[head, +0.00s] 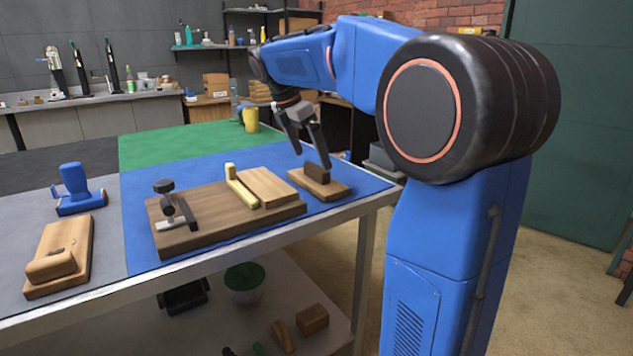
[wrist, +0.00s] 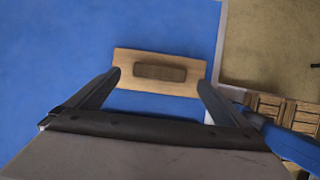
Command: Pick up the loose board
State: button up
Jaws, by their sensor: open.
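A small light-brown board (head: 312,188) lies flat on the blue mat, apart from the larger board, with a dark wooden block (head: 317,172) upright on it as a handle. In the wrist view the small board (wrist: 123,70) shows with its block (wrist: 160,72) in the middle. My gripper (head: 308,158) is open and points down above this board. In the wrist view the fingertips of my gripper (wrist: 160,78) appear near the board's two ends, with the block between them. I cannot tell whether they touch the board.
A larger brown board (head: 200,240) with a black clamp (head: 167,205), a pale plank (head: 266,186) and a yellow bar (head: 240,188) lies to the left. A blue tool (head: 76,192) and another handled board (head: 62,250) are farther left. The table's edge is close on the right.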

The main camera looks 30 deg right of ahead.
aim_at(315, 167)
jog(key=x, duration=0.4)
jog(key=shift+f, duration=0.45)
jog(key=c, duration=1.4)
